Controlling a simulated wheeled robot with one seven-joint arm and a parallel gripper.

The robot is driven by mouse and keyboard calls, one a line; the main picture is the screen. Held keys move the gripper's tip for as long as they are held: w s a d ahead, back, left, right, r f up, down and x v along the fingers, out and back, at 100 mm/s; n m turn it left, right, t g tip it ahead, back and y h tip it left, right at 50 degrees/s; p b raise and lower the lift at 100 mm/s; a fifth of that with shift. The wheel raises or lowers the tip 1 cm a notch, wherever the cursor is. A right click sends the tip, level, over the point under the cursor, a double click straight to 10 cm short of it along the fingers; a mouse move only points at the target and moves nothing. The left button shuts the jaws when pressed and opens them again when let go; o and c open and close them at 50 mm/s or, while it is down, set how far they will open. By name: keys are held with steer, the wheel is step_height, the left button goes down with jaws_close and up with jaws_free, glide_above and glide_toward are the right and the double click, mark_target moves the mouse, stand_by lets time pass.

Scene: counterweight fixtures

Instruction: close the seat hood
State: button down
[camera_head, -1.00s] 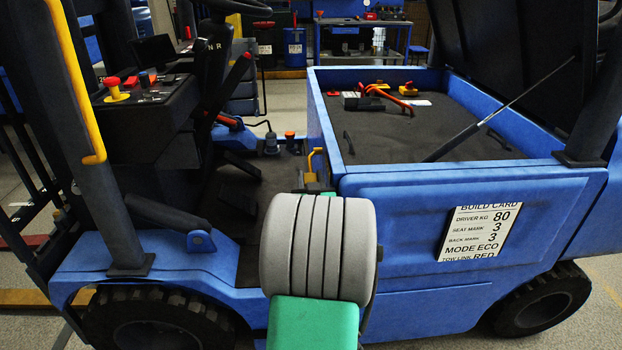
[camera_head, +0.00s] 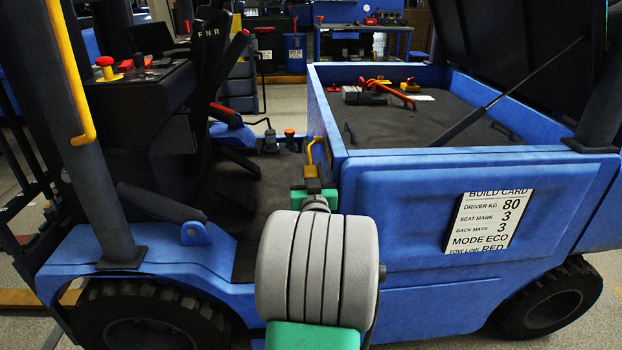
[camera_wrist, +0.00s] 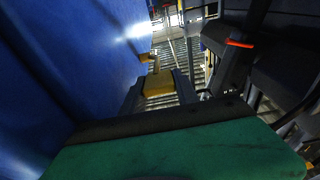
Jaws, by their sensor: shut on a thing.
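The seat hood (camera_head: 510,60) is the large dark panel at the upper right of the head view. It stands raised over the open blue compartment (camera_head: 480,160), with a thin strut (camera_head: 500,98) running up to it. A yellow handle (camera_head: 311,152) sits by the compartment's near left corner. My gripper (camera_head: 314,180) is at this handle, partly hidden behind my own grey wrist. In the wrist view, my gripper (camera_wrist: 160,88) has its dark fingers on both sides of a yellow piece (camera_wrist: 158,84), shut on it. The blue wall (camera_wrist: 75,65) is close on the left.
Red and yellow tools (camera_head: 390,88) and a white card lie on the compartment floor. A build card (camera_head: 487,221) is on the blue side panel. A control console (camera_head: 145,85), levers and a dark post (camera_head: 95,190) with a yellow rail stand to the left.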

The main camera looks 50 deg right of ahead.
steer(key=c, duration=1.2)
jaws_free()
steer(key=v, duration=0.8)
steer(key=shift+w, duration=0.1)
